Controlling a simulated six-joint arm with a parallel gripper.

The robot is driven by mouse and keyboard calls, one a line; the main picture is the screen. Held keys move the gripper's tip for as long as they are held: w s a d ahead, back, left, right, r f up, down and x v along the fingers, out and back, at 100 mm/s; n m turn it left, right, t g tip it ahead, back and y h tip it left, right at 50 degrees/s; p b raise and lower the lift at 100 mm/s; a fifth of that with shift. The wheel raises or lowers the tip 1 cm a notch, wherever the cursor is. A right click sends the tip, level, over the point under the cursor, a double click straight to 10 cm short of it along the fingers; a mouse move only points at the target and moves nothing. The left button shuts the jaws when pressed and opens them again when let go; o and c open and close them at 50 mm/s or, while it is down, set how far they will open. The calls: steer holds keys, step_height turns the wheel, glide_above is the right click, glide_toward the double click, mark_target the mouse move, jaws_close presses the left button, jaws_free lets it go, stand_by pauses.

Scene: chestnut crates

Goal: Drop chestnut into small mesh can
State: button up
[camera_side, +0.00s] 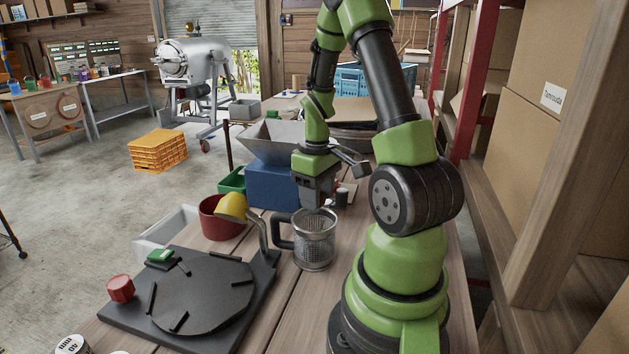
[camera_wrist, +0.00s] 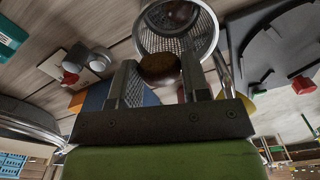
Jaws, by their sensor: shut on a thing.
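In the wrist view a brown chestnut (camera_wrist: 160,68) sits between the two fingers of my gripper (camera_wrist: 162,76), which is shut on it. The small mesh can (camera_wrist: 205,42) is just beyond the chestnut, its mouth facing the camera. A dark brown rounded thing (camera_wrist: 173,14) shows inside the can, probably another chestnut. In the side view the mesh can (camera_side: 315,248) stands upright on the wooden table with its dark handle to the left. My gripper (camera_side: 318,204) points down close above the can's rim. The held chestnut cannot be made out there.
A dark turntable plate (camera_side: 203,292) lies front left of the can. A red pot (camera_side: 212,222), a yellow cup (camera_side: 232,206) and a blue box (camera_side: 270,188) with a grey hopper (camera_side: 280,140) stand behind and left. Bare table lies in front of the can.

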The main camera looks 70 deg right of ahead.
steer(key=shift+f, duration=0.95)
steer(key=o, duration=1)
step_height(320, 180, up, 10)
